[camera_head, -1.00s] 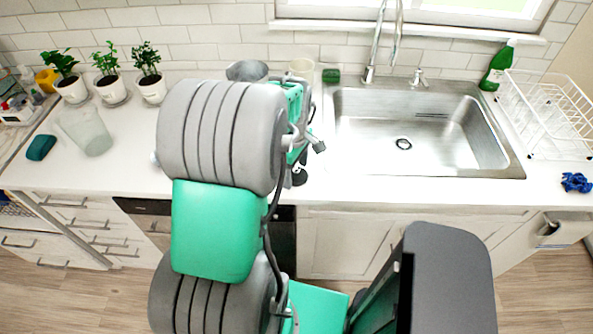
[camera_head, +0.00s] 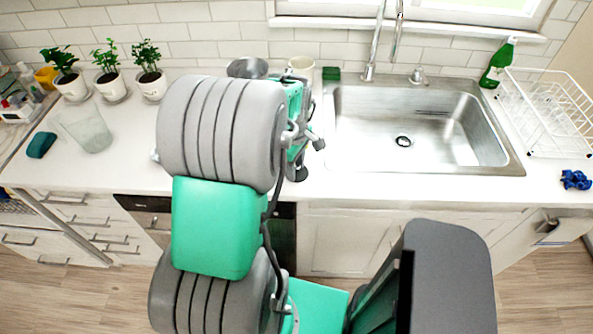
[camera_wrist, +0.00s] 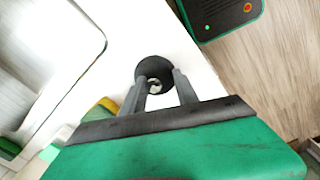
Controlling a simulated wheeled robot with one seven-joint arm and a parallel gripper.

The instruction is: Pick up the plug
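The plug (camera_wrist: 155,72) is a dark round piece with a pale spot at its centre, on the white counter in the wrist view. A dark round shape at the counter's front edge beside my arm in the head view (camera_head: 298,173) looks like the same plug. My gripper (camera_wrist: 160,76) is open, its two grey fingers apart and pointing at the plug. The fingertips overlap its near part in the picture; I cannot tell whether they touch it. My arm hides most of the gripper in the head view.
The steel sink (camera_head: 420,125) lies right of my arm, with a faucet (camera_head: 372,50) behind it. A dish rack (camera_head: 548,112) and green bottle (camera_head: 497,64) stand at right. A yellow-green item (camera_wrist: 106,105) is near the gripper.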

